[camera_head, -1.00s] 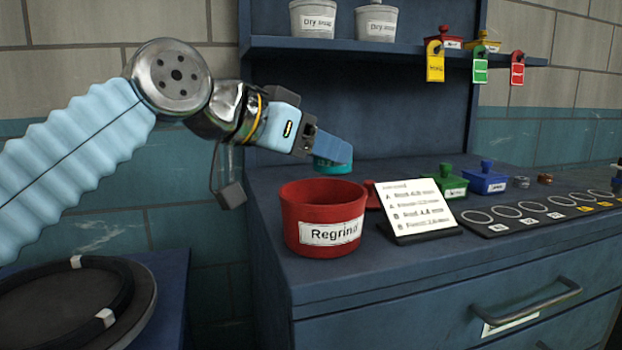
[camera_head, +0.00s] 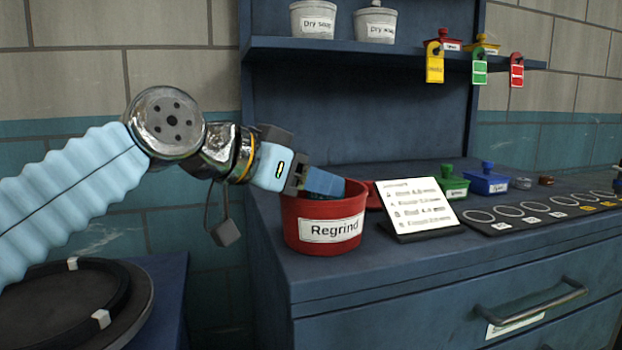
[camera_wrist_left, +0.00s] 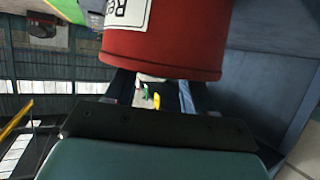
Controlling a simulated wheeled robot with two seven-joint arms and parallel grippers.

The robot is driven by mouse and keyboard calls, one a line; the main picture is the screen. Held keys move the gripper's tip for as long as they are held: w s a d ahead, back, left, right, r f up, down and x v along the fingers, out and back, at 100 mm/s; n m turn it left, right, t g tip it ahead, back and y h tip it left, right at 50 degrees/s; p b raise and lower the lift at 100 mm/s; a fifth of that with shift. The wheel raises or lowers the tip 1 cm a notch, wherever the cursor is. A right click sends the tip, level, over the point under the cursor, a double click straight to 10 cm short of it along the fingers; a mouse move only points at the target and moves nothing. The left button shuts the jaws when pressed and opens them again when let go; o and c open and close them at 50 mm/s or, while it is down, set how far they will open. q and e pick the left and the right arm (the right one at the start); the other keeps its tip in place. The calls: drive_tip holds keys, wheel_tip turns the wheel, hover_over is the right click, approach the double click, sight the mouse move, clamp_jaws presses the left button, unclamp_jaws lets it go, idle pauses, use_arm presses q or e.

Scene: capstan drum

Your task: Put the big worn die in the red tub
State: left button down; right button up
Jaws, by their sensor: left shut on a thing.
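The red tub (camera_head: 291,226), labelled "Regrind", stands at the left end of the blue bench top. My left gripper (camera_head: 338,189) reaches over the tub's left rim, with its fingertips down at the tub's mouth. It is shut on the die, which the tub wall and the fingers hide in the head view. In the left wrist view the tub's red wall (camera_wrist_left: 165,55) fills the upper middle and covers the fingertips. The left fingers (camera_wrist_left: 155,95) show only in part there. My right gripper is not in view.
A tilted card (camera_head: 410,207) stands just right of the tub. Green (camera_head: 453,188) and blue (camera_head: 487,181) lidded boxes stand behind it. A black strip with ringed places (camera_head: 540,210) lies to the right. A shelf (camera_head: 400,52) with pots hangs above.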

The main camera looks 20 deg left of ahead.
use_arm(q)
drive_tip(key=shift+c, duration=2)
unclamp_jaws()
drive_tip(key=shift+f, duration=0.1)
drive_tip(key=shift+r+p, duration=0.4)
drive_tip(key=v, duration=1.2)
drive_tip(key=shift+r, duration=0.15)
